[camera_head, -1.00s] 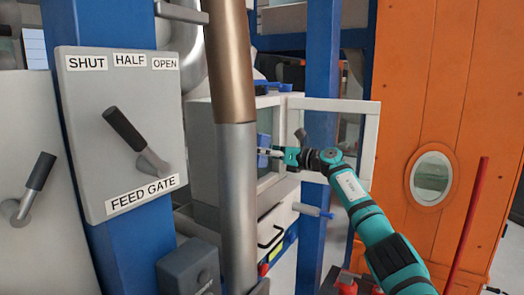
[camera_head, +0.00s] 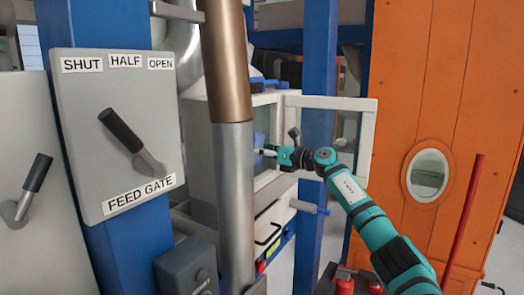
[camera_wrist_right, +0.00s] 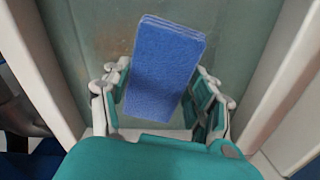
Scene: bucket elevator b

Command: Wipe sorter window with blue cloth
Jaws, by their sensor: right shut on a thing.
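The blue cloth (camera_wrist_right: 163,62) is a folded pad between the fingers of my right gripper (camera_wrist_right: 165,92), which is shut on it. In the right wrist view the cloth lies over the greenish, stained sorter window (camera_wrist_right: 100,30), slightly tilted; whether it touches the pane cannot be told. In the head view my right gripper (camera_head: 262,152) reaches to the window behind the metal pipe, which hides part of the pane and most of the cloth. The left gripper is not in view.
A vertical pipe (camera_head: 235,190) stands in front of the sorter. An open framed door (camera_head: 330,103) and a blue post (camera_head: 311,220) are close to my right arm. The feed gate panel (camera_head: 90,90) is at left, an orange door (camera_head: 425,90) at right.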

